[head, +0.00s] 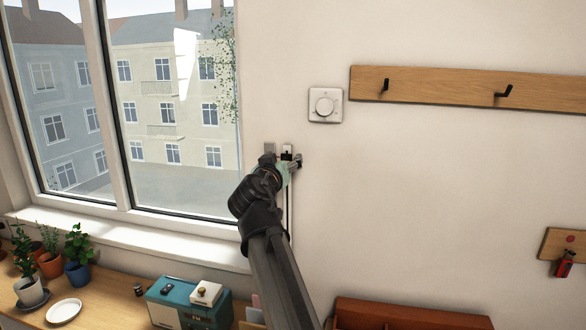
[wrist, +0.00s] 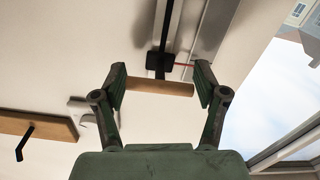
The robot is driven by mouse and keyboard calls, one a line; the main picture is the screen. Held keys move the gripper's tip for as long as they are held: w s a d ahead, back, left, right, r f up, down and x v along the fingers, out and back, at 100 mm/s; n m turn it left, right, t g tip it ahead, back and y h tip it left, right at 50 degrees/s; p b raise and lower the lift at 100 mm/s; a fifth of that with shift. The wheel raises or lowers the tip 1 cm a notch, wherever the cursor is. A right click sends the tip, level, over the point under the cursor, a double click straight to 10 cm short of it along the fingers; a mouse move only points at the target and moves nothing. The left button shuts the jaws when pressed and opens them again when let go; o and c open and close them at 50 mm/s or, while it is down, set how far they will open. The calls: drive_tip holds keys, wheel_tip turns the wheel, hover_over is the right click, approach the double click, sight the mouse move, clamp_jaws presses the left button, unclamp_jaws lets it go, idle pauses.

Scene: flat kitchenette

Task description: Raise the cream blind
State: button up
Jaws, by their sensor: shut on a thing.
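My gripper (head: 284,162) is at the wall just right of the window. In the wrist view its two green fingers (wrist: 161,88) are shut on the ends of a short wooden handle (wrist: 158,87). The handle lies across the gap between them. A black crank piece (wrist: 160,63) with a dark rod shows beyond the handle, close to the wall; a small black part of it also shows in the head view (head: 287,156). I cannot make out the cream blind in either view. The window (head: 165,110) shows bare glass with buildings outside.
A thermostat (head: 325,104) and a wooden hook rail (head: 450,88) are on the wall to the right. Potted plants (head: 78,258), a white plate (head: 64,311) and a teal box (head: 182,303) stand on the counter below the window. The wall around my gripper is mostly clear.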

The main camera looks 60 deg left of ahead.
drive_tip(key=shift+w+a+r, duration=0.1)
drive_tip(key=shift+r, duration=0.3)
drive_tip(key=o, duration=1.6)
drive_tip(key=shift+f, duration=0.1)
drive_tip(key=shift+d+f, duration=0.1)
drive_tip(key=shift+d, duration=0.15)
drive_tip(key=v, duration=1.1)
drive_tip(key=shift+s+d, duration=0.2)
drive_tip(key=shift+s, duration=0.1)
